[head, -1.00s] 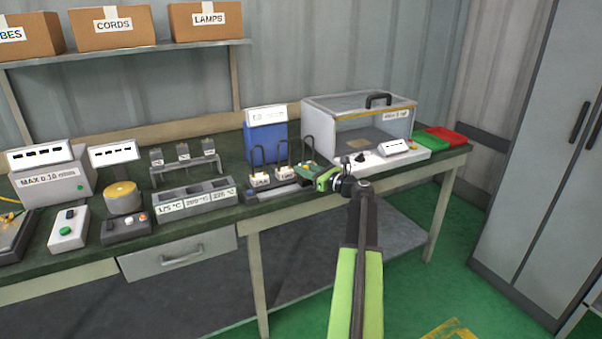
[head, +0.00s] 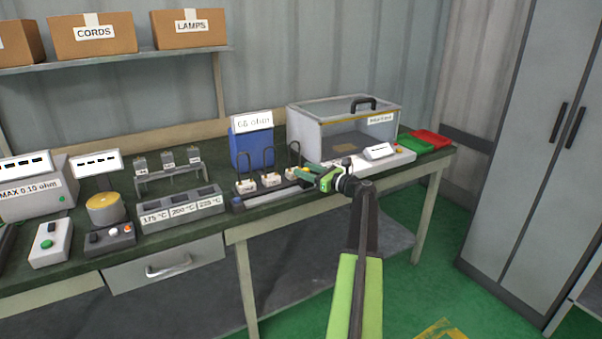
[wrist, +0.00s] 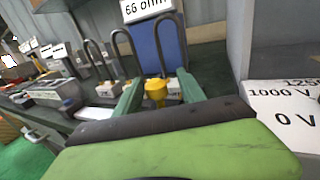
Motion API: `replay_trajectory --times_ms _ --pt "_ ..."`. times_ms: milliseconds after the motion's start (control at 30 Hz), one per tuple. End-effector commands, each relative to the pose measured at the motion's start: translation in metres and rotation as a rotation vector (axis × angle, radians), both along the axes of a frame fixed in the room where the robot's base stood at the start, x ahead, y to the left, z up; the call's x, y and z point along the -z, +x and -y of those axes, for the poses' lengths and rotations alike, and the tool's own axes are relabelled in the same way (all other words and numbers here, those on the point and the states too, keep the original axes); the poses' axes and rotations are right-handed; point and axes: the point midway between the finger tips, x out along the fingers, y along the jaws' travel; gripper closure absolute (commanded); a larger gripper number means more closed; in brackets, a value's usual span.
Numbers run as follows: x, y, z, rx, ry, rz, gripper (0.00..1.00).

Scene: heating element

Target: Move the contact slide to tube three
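Three dark U-shaped tubes stand in white bases in a row on the bench: the left tube (head: 245,187), the middle tube (head: 270,178) and the right tube (head: 293,173). A rail (head: 262,197) with a blue end runs in front of them. My gripper (head: 304,173) is at the rail's right end, by the right tube. In the wrist view its two green fingers (wrist: 158,95) are apart, with a yellow knob (wrist: 155,90), apparently the contact slide's, between them. Gaps show on both sides of the knob. The slide's body is hidden behind my gripper.
A blue box (head: 252,148) labelled 66 ohm stands behind the tubes. A clear-fronted case (head: 345,125) with a white panel (head: 380,153) is close on the right. A labelled temperature block (head: 181,206) is on the left. Floor in front is free.

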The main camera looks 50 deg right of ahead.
Motion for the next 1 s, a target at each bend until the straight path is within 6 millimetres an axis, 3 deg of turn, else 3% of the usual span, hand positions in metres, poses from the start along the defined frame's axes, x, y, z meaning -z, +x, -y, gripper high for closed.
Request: replay_trajectory --times_ms 267,367,800,1000 --pt "0.0 -0.007 -0.001 -0.001 0.0 0.0 0.53" --pt "0.0 -0.026 0.001 0.001 0.0 0.0 0.53" --pt "0.0 -0.142 0.011 0.001 0.0 0.0 0.53" --pt "0.0 -0.167 0.013 -0.001 0.0 0.0 0.53"
